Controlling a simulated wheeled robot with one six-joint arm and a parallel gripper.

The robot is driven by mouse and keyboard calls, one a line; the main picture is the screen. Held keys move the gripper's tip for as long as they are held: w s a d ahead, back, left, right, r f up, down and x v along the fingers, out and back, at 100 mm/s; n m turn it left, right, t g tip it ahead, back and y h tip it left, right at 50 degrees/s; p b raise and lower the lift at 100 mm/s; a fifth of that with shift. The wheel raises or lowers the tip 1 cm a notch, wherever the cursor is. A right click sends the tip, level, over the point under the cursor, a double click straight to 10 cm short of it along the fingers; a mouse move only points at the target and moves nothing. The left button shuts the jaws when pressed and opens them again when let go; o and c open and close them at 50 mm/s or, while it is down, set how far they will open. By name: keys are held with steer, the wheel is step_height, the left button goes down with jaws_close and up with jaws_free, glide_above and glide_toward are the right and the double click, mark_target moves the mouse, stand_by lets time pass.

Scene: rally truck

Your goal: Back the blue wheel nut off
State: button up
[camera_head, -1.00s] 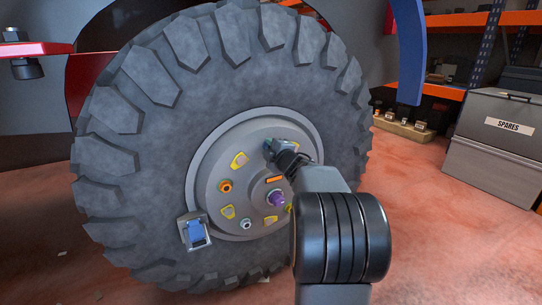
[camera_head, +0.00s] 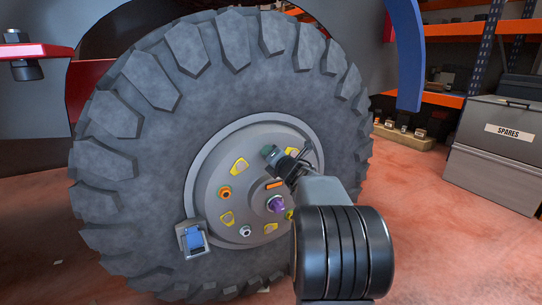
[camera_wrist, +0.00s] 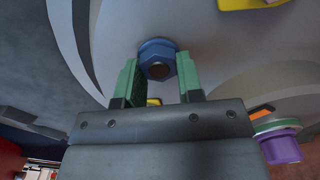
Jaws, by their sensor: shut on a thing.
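The blue wheel nut (camera_wrist: 157,58) is a hex nut with a dark centre, seen in the wrist view. It sits between the two green fingers of my gripper (camera_wrist: 158,85), which are shut on its sides. In the head view my gripper (camera_head: 276,156) is at the upper right of the grey wheel hub (camera_head: 212,178) and hides the blue nut. I cannot tell whether the nut still touches the hub face.
An orange nut (camera_head: 225,193), a purple nut (camera_head: 277,204) and a pale nut (camera_head: 246,231) are on the hub among yellow markers. A grey holder with a blue part (camera_head: 194,240) is at the rim's lower left. Around the hub is the big tyre (camera_head: 130,165).

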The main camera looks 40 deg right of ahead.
steer(key=n, duration=0.4)
steer(key=shift+r+n, duration=0.1)
steer(key=shift+n, duration=0.5)
steer(key=o, duration=0.8)
steer(key=shift+o, duration=0.7)
steer(key=shift+d, duration=0.15)
steer(key=s+a+p, duration=0.2)
steer(key=s+p, duration=0.1)
steer(key=s, duration=1)
steer(key=shift+s, duration=0.35)
